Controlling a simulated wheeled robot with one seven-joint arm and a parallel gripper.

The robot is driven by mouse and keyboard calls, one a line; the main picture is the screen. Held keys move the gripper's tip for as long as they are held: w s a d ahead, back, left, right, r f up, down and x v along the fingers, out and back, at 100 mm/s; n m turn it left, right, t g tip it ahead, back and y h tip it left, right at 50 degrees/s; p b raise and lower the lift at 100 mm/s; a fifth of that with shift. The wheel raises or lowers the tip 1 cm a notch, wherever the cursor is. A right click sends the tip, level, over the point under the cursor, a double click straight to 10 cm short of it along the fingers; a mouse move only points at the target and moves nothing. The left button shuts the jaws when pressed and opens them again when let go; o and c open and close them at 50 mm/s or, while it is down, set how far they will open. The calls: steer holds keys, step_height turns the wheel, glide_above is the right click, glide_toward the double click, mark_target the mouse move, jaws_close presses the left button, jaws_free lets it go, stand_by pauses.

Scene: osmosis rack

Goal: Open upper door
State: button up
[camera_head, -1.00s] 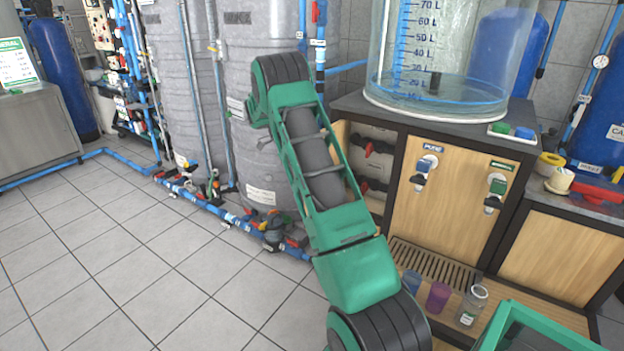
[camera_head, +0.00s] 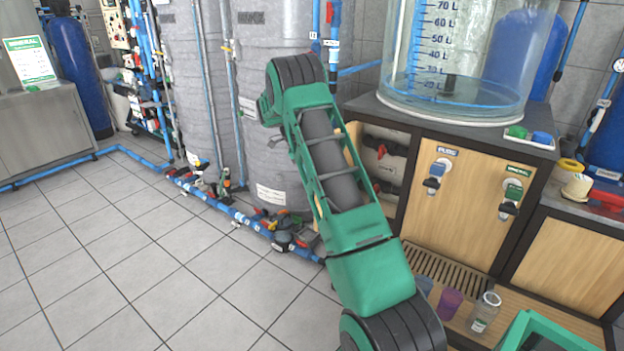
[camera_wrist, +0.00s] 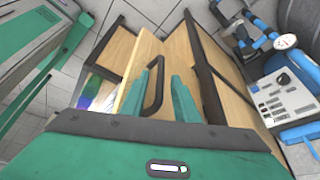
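In the wrist view, a wooden door panel (camera_wrist: 182,58) with a dark curved handle (camera_wrist: 158,85) lies in front of my gripper (camera_wrist: 162,92). The two green fingers stand apart, one on each side of the handle. A gap shows between the handle and the right finger; whether the left finger touches it I cannot tell. The panel's pale edge (camera_wrist: 132,82) stands out from the dark frame, with an opening beside it on the left, so the door looks partly open. In the head view my arm hides the gripper and this door.
A wooden cabinet (camera_head: 452,208) with two taps holds a clear water tank (camera_head: 455,60). Cups, including a purple one (camera_head: 449,303), and a jar (camera_head: 484,312) stand low on its ledge. Grey tanks (camera_head: 270,150) and blue floor pipes (camera_head: 230,212) are behind my arm. Tiled floor (camera_head: 120,250) is free at left.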

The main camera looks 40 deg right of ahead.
steer(key=v, duration=1)
steer(key=shift+r, duration=0.2)
steer(key=shift+w, duration=0.1)
